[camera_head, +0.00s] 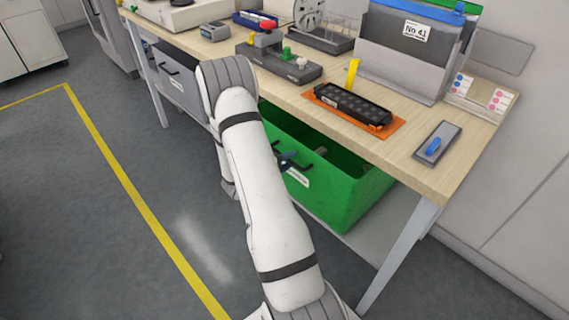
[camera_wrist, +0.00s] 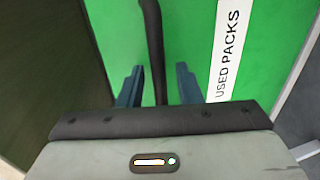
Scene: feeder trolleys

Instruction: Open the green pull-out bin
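The green pull-out bin (camera_head: 345,195) sits under the workbench, standing out from below the tabletop with part of its open inside showing. My gripper (camera_head: 288,158) is at the bin's front by the handle, partly hidden by my arm. In the wrist view the black handle bar (camera_wrist: 154,45) runs between the two blue fingers of my gripper (camera_wrist: 160,84). The fingers are apart, with gaps showing beside the bar.
The workbench (camera_head: 455,165) above holds a black tray on an orange mat (camera_head: 385,130), a grey file box (camera_head: 400,65) and a small blue-handled plate (camera_head: 437,142). A grey bin (camera_head: 180,85) hangs under the left part. A table leg (camera_head: 400,250) stands right of the green bin. Floor in front is clear.

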